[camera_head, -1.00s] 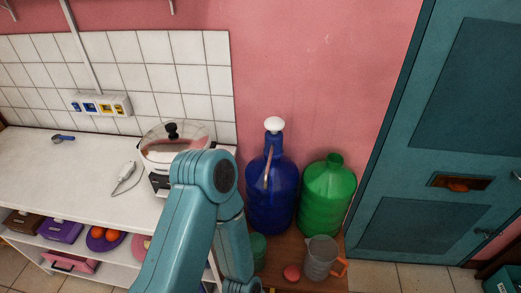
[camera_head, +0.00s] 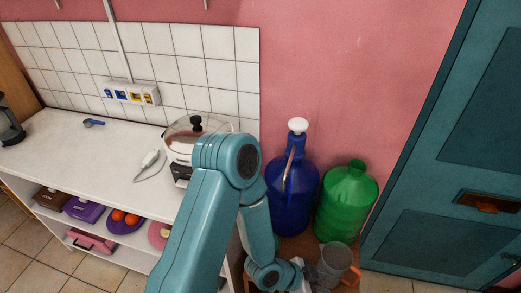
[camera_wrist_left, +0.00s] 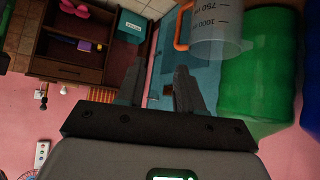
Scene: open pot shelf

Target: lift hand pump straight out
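The hand pump (camera_head: 298,126) has a white top and a thin pinkish spout bending down its front. It sits upright in the neck of the blue bottle (camera_head: 290,200), which stands against the pink wall. My left gripper (camera_head: 303,274) is low in front of the blue bottle, beside the clear measuring jug (camera_head: 335,262) and well below the pump. In the left wrist view, my left gripper (camera_wrist_left: 160,68) has its two fingers apart with nothing held between them. The pump does not show in that view. My right gripper is not in view.
A green bottle (camera_head: 346,200) stands right of the blue one. In the left wrist view, the jug (camera_wrist_left: 215,32) and green bottle (camera_wrist_left: 250,85) are close to the fingers. A white counter (camera_head: 85,150) with a cooker (camera_head: 180,150) is left; a teal door (camera_head: 440,215) is right.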

